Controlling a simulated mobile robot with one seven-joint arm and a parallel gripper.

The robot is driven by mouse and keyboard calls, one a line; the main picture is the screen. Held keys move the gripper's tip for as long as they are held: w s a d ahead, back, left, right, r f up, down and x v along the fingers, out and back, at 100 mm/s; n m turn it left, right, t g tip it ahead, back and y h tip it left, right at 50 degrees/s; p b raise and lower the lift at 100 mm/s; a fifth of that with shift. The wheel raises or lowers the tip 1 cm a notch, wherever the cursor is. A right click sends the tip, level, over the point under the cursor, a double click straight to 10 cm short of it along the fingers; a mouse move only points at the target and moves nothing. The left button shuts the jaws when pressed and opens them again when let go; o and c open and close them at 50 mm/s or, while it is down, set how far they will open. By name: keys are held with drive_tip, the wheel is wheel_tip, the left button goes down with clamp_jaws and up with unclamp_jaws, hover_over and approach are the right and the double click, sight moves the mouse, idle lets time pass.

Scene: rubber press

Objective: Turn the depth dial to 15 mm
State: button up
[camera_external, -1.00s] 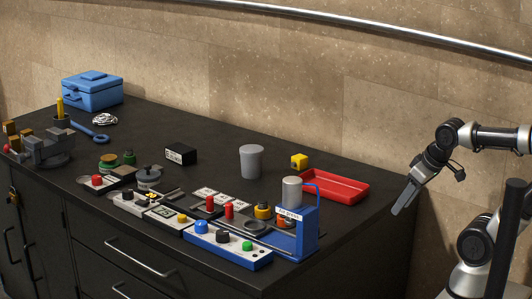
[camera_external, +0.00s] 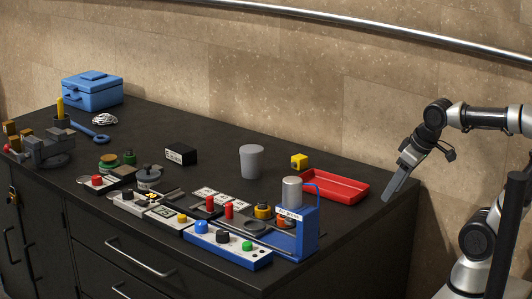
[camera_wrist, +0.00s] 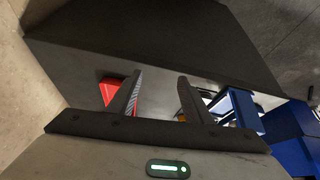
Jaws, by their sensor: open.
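The blue press (camera_external: 307,236) with a grey cylinder on top stands at the front right of the bench. In front of it is a blue-edged panel (camera_external: 246,262) with a blue knob (camera_external: 201,226), a black knob (camera_external: 222,236) and a green button (camera_external: 247,246). I cannot tell which part is the depth dial, and no scale is readable. My gripper (camera_external: 389,195) is open and empty, in the air to the right of the press and the red tray, well apart from the panel. Its two fingers (camera_wrist: 158,85) show in the wrist view with nothing between them.
The red tray (camera_external: 334,195) lies near the bench's right edge, with a yellow block (camera_external: 299,161) behind it. A grey cup (camera_external: 251,162) and a black box (camera_external: 180,154) stand farther left. Several small knobs and plates crowd the front edge. The back middle is clear.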

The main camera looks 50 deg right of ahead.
drive_tip(key=w+a+r+n+g+p, duration=0.2)
drive_tip(key=w+a+r+n+p, duration=0.5)
drive_tip(key=w+a+r+p, duration=0.7)
drive_tip(key=n+g+p, duration=0.3)
drive_tip(key=n+p, duration=0.5)
hover_over(223, 232)
drive_tip(key=s, duration=0.1)
wheel_tip(223, 232, down, 3)
drive_tip(key=f, duration=1.1)
drive_tip(key=w+f, duration=0.1)
drive_tip(key=f, duration=0.4)
drive_tip(key=shift+f, duration=0.4)
drive_tip(key=c, duration=1.1)
drive_tip(key=shift+o, duration=0.2)
drive_tip(key=shift+m, duration=0.3)
